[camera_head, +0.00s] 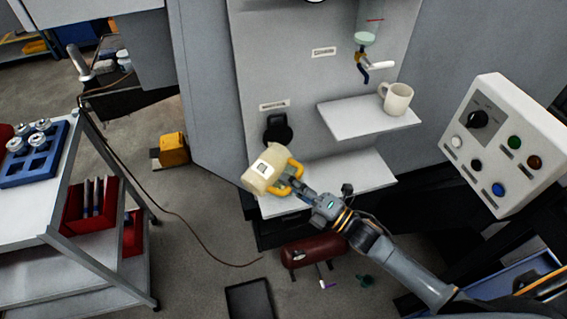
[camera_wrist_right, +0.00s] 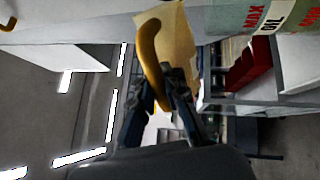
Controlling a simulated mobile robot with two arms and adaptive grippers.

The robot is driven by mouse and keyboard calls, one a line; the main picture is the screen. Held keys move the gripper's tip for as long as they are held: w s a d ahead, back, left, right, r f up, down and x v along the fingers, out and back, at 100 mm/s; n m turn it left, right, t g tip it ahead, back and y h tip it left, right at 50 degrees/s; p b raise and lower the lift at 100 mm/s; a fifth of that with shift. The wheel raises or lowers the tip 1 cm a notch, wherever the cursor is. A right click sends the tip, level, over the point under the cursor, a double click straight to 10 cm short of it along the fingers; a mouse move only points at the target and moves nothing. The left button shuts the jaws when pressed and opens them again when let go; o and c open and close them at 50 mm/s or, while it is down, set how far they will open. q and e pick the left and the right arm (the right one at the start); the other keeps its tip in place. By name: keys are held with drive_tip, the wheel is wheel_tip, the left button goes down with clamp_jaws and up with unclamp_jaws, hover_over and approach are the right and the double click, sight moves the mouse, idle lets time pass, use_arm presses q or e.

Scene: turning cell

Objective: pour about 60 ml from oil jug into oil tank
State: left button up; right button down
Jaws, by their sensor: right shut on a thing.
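The oil jug (camera_head: 259,175) is cream-yellow with a white label and a yellow handle. My right gripper (camera_head: 293,186) is shut on its handle and holds it in front of the machine's grey face, leaning in the head view. The handle (camera_wrist_right: 151,55) and part of the jug body (camera_wrist_right: 176,35) also show in the right wrist view. The oil tank shows in the right wrist view as a greenish surface marked MAX, OIL and MIN (camera_wrist_right: 268,20). No oil stream is visible. My left gripper is out of view.
A black round fitting (camera_head: 278,131) is on the machine face above the jug. A white shelf (camera_head: 350,122) holds a mug (camera_head: 396,98) below a dispenser (camera_head: 369,35). A control box (camera_head: 505,145) stands right, a cart (camera_head: 35,215) left. A red cylinder (camera_head: 313,250) lies below.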

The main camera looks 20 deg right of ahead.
drive_tip(key=shift+w+r+m, duration=0.1)
drive_tip(key=shift+r+m, duration=0.1)
drive_tip(key=shift+m, duration=0.3)
idle(1.0)
drive_tip(key=f+n+b, duration=0.1)
drive_tip(key=n+b, duration=0.1)
drive_tip(key=f+n, duration=0.1)
drive_tip(key=shift+s+a+f+n+b, duration=0.3)
drive_tip(key=shift+a+n+b, duration=0.05)
drive_tip(key=shift+n+b, duration=0.05)
drive_tip(key=shift+a+r+n+g+p, duration=0.1)
drive_tip(key=shift+r+n+g+p, duration=0.3)
drive_tip(key=shift+n, duration=0.4)
drive_tip(key=shift+r+n, duration=0.1)
drive_tip(key=shift+n, duration=0.7)
